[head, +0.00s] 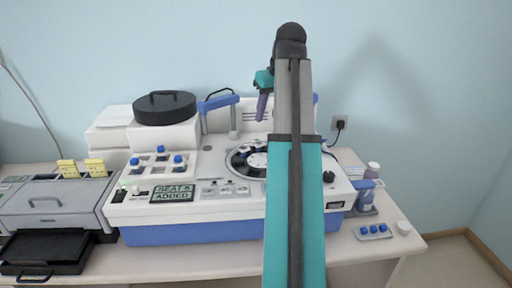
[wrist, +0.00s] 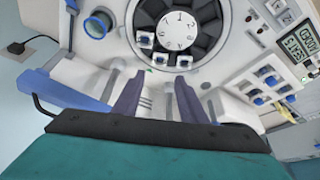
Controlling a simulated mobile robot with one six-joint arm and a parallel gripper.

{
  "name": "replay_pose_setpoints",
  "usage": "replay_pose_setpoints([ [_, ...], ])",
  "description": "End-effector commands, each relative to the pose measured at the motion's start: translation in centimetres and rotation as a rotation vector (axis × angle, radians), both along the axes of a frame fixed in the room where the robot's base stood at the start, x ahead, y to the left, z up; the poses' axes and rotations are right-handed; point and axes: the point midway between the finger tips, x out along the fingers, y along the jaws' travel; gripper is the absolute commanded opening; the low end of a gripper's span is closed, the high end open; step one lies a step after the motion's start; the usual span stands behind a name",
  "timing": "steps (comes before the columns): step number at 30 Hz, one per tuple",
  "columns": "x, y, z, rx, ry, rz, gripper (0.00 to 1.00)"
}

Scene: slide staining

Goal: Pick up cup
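My gripper (wrist: 156,88) shows two purple fingers held apart in the wrist view, with nothing seen between them. In the head view my gripper (head: 262,106) hangs above the back of the white and blue machine, partly hidden by my arm. Small white cups with dark blue insides sit in the machine's round carousel; one cup (wrist: 145,39) and another cup (wrist: 184,62) show in the wrist view, beyond the fingertips. A small plain white cup-like object (head: 404,227) stands at the table's right end. I cannot tell which one the task means.
The carousel (head: 238,163) is partly behind my arm. Blue-armed posts (head: 219,102) rise at the machine's back. A display (head: 172,194) shows a message ending "ADDED". A grey printer (head: 55,203) stands left; bottles (head: 366,196) and a blue-dotted tray (head: 373,232) are right.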

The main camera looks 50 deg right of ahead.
Motion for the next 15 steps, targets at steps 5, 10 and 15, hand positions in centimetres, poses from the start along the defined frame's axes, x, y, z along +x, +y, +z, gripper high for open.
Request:
replay_pose_setpoints([
  [5, 0.2, 0.1, -0.2, 0.0, 0.0, 0.002, 0.38],
  [10, 0.7, 0.1, -1.3, 0.001, 0.001, 0.004, 0.38],
  [15, 1.4, 0.0, -3.0, 0.001, 0.001, 0.006, 0.38],
])
